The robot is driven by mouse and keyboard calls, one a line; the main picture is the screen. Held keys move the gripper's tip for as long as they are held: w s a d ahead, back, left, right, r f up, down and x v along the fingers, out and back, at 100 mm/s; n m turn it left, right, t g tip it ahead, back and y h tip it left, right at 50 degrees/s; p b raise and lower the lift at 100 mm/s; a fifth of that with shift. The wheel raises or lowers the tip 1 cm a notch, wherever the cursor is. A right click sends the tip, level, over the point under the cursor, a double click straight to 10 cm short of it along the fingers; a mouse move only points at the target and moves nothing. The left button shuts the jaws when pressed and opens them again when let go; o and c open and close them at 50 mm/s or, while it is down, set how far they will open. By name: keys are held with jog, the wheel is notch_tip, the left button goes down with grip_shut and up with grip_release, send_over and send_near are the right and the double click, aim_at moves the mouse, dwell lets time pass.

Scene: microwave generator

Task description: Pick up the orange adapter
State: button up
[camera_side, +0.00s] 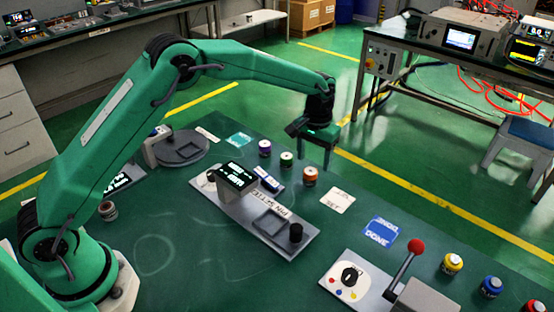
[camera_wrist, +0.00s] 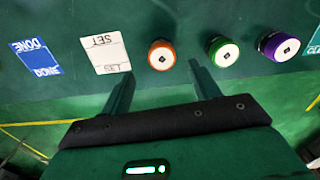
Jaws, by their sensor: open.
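The orange adapter (camera_side: 309,176) stands upright on the green table, right of the green adapter in the side view. It is a short cylinder with a white top. In the wrist view the orange adapter (camera_wrist: 161,55) lies beyond the fingertips, roughly between their lines. My gripper (camera_side: 316,156) is above the table's far edge, behind and above the orange adapter. In the wrist view my gripper (camera_wrist: 160,70) has its two fingers spread apart with nothing between them.
A green adapter (camera_wrist: 223,51) and a purple adapter (camera_wrist: 279,46) stand beside it. A white SET card (camera_wrist: 105,52) and blue DONE card (camera_wrist: 36,58) lie flat. A grey fixture (camera_side: 255,212) with a display stands in front. Yellow and blue adapters (camera_side: 451,264) are at right, near a red-knobbed lever (camera_side: 416,247).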

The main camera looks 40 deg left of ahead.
aim_at(311, 171)
jog(key=shift+f, duration=0.25)
jog(key=shift+s+a+f, duration=0.1)
jog(key=shift+f, duration=1.2)
jog(key=shift+s+a+f, duration=0.1)
jog(key=shift+f, duration=1.15)
jog(key=c, duration=1.1)
jog(key=shift+c, duration=0.2)
jog(key=shift+r, duration=0.2)
jog(key=shift+r, duration=0.5)
jog(key=r, duration=0.3)
jog(key=shift+s+d+r, duration=0.1)
jog(key=shift+s+d, duration=0.05)
jog(key=shift+d, duration=0.15)
jog(key=s+d+r, duration=0.6)
jog(key=s+d, duration=0.1)
jog(key=d, duration=0.1)
jog(key=shift+s+r, duration=0.25)
jog(key=shift+s, duration=0.05)
